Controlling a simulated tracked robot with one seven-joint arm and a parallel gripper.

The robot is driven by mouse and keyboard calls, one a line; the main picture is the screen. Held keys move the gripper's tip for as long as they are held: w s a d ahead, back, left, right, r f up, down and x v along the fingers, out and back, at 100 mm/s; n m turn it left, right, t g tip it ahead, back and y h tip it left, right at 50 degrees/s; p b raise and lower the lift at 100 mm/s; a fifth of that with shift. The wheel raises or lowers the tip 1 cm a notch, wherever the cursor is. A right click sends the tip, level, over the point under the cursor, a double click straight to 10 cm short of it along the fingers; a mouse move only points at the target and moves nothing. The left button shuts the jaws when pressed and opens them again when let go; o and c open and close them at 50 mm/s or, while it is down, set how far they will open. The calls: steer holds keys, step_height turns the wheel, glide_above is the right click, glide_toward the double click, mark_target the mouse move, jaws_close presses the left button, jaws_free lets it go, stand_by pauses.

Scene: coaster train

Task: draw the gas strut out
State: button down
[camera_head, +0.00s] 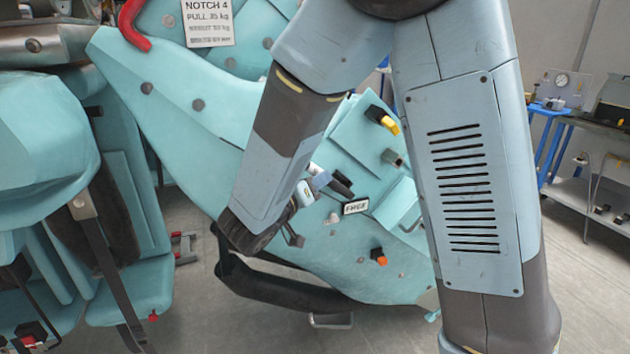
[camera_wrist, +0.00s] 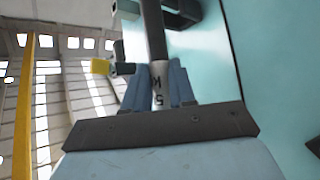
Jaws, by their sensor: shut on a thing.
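The gas strut looks like a slim cylinder with a pale lettered section (camera_wrist: 158,98) and a black section (camera_wrist: 155,35) running away up the wrist view. My gripper (camera_wrist: 161,72) has its two blue fingers on either side of the pale section and is shut on it. In the head view, my gripper (camera_head: 312,187) is at the teal panel (camera_head: 290,248), and a short black part, seemingly of the strut (camera_head: 341,180), shows just right of the fingers. The strut's far end is cut off in the wrist view, and my arm hides part of the panel.
A yellow-tipped fitting (camera_head: 389,123) sticks out of the panel above right of my gripper. An orange-tipped fitting (camera_head: 379,257) sits below. A small label (camera_head: 355,207) is beside the gripper. A red bent handle (camera_head: 131,25) and teal seat parts (camera_head: 40,150) stand left.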

steer(key=shift+s, duration=0.1)
stand_by(0.3)
steer(key=shift+s+d, duration=0.3)
steer(key=shift+s, duration=0.65)
steer(key=shift+s+d, duration=0.25)
steer(key=shift+s, duration=0.7)
steer(key=shift+s+d, duration=0.3)
steer(key=shift+s, duration=0.65)
